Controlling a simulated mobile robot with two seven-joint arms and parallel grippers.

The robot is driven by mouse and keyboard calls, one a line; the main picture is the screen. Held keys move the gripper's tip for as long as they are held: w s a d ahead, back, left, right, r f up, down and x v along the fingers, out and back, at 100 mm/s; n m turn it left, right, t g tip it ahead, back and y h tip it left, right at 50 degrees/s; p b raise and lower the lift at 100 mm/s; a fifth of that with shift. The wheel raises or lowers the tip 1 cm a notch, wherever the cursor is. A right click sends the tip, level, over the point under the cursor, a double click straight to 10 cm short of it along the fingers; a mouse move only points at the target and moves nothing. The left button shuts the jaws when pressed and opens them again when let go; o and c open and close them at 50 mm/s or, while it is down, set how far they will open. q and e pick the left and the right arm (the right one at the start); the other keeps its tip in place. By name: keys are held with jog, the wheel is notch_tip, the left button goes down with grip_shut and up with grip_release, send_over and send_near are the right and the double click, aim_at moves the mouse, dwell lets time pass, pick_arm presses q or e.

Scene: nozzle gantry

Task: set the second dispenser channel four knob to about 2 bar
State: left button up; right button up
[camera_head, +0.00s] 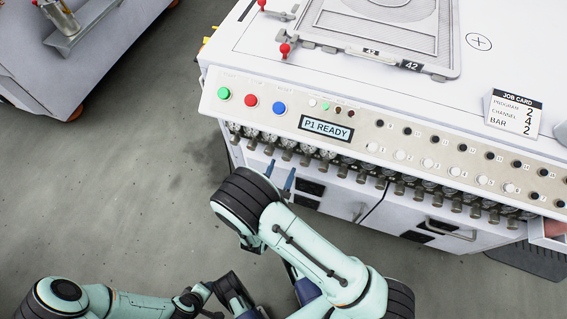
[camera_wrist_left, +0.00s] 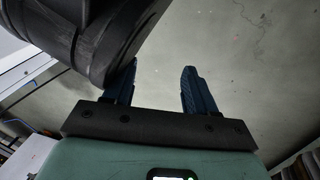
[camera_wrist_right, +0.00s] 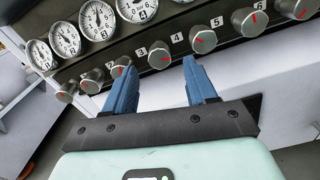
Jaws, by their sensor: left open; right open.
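A row of grey pressure knobs (camera_head: 287,154) runs below round gauges along the machine's front edge. In the right wrist view, the number 4 label (camera_wrist_right: 177,38) lies between a knob (camera_wrist_right: 160,57) and another knob (camera_wrist_right: 203,39); I cannot tell which it belongs to. These knobs carry red marks. My right gripper (camera_head: 280,174) is open and empty just in front of and below the row; its fingers (camera_wrist_right: 163,85) point at the knobs, apart from them. My left gripper (camera_wrist_left: 160,80) is open and empty over the floor, away from the machine.
The panel display (camera_head: 326,128) reads P1 READY, beside green, red and blue buttons. A job card (camera_head: 514,112) lists program 2, channel 4, bar 2. White cabinet doors with handles (camera_head: 450,232) lie below the knobs. Another grey bench (camera_head: 75,60) stands at upper left; floor between is clear.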

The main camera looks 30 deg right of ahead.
aim_at(286, 160)
pick_arm(q)
jog(key=shift+s+a+f, duration=0.1)
jog(key=shift+s+f, duration=0.4)
jog(key=shift+s, duration=0.05)
pick_arm(e)
jog(key=shift+x, duration=1.55)
jog(key=shift+c, duration=0.3)
